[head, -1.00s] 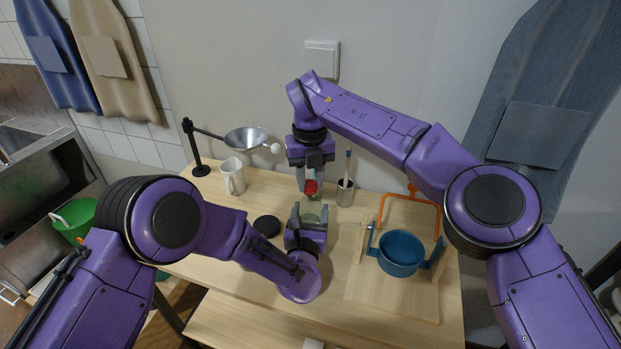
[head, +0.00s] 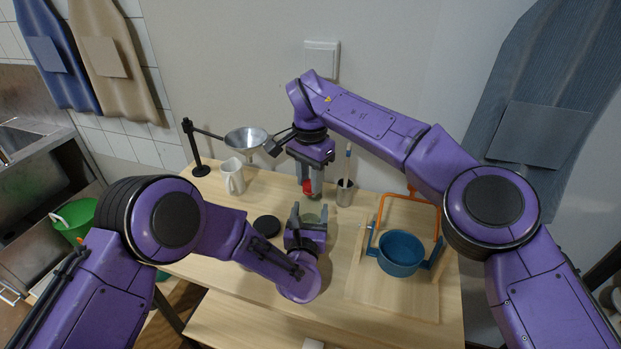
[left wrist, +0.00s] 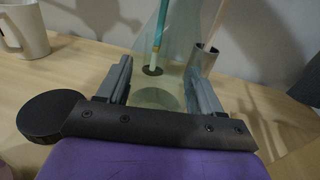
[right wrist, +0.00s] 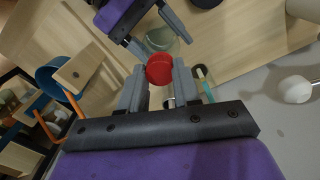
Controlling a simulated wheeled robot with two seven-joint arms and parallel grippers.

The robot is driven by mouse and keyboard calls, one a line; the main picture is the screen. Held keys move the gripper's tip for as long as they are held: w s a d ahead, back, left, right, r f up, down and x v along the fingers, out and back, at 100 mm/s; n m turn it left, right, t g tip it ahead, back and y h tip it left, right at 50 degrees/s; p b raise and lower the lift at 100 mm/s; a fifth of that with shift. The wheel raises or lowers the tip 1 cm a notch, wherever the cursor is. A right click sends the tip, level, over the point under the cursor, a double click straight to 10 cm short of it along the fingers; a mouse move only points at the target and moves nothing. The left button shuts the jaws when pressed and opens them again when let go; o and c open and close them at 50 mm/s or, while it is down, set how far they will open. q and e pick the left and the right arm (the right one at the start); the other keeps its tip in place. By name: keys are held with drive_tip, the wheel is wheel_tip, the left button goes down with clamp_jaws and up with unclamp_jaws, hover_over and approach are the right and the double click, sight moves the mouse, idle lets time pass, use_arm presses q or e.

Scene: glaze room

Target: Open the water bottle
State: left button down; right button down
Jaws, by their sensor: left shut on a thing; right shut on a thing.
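The water bottle is see-through and greenish, and it stands on the wooden table; its body (head: 311,217) shows just behind my left gripper (head: 308,212). In the left wrist view the clear bottle (left wrist: 158,98) is between the fingers of my left gripper, which is shut on it. The red cap (head: 308,187) is between the fingertips of my right gripper (head: 312,190), which comes from above and is shut on it. In the right wrist view the red cap (right wrist: 159,68) overlaps the bottle (right wrist: 168,41). I cannot tell whether the cap is still seated on the neck.
A black disc (head: 266,225) and a white mug (head: 232,177) are to the left, near a metal funnel (head: 246,138) on a black stand. A metal cup (head: 345,193) with a brush stands right of the bottle. A blue pot (head: 400,253) sits in a wooden frame at right.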

sight(309, 183)
drive_tip(key=shift+a+r, duration=0.1)
drive_tip(key=shift+a, duration=0.05)
idle(0.4)
drive_tip(key=shift+r, duration=0.95)
drive_tip(key=shift+r, duration=2.05)
use_arm(q)
drive_tip(key=shift+c, duration=0.4)
unclamp_jaws()
drive_tip(key=shift+s, duration=0.1)
use_arm(e)
drive_tip(key=shift+f, duration=0.1)
